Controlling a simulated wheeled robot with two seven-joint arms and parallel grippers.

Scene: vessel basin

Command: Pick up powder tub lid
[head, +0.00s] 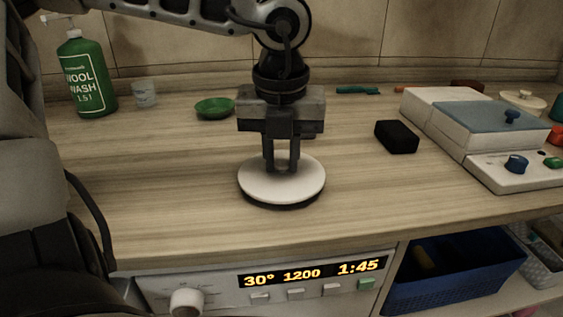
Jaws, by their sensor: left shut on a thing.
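A round white lid (282,188), which I take as the powder tub lid, is level at the middle front of the wooden counter. A dark band shows under its near edge; I cannot tell whether it rests there or hangs just above the counter. My left gripper (282,168) points straight down over its middle. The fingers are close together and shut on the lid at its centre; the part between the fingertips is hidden. My right gripper is not in view.
A green wool wash bottle (85,72), clear cup (145,95) and green dish (215,108) stand back left. A black block (396,137) and a white unit with blue top (488,126) are to the right. A cream knobbed lid (522,101) is farther right. Counter left of the white lid is clear.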

